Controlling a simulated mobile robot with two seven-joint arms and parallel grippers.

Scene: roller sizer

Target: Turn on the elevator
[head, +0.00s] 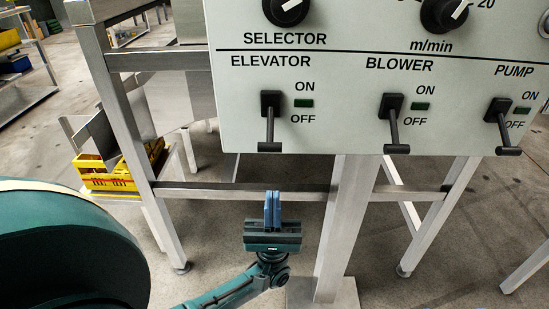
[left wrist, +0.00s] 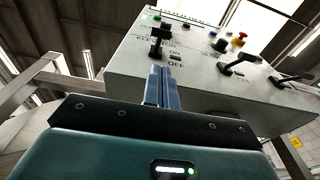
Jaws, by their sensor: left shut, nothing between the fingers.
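The elevator lever (head: 269,122) is the leftmost of three black levers on the pale control panel (head: 340,80). Its handle hangs down toward OFF, and the small green indicator (head: 303,103) beside it looks dark. My left gripper (head: 272,196) is below the panel's lower edge, under the elevator lever and apart from it. Its blue fingers are shut together with nothing between them. In the left wrist view the fingers (left wrist: 162,72) point up toward the elevator lever (left wrist: 157,43), whose lower end is close above the tips in the picture. My right gripper is not in view.
The blower lever (head: 391,122) and pump lever (head: 502,126) also hang down, to the right. Two selector knobs sit above them. A metal frame (head: 240,191) stands behind my gripper, and a yellow crate (head: 105,180) is at the left. The space before the panel looks clear.

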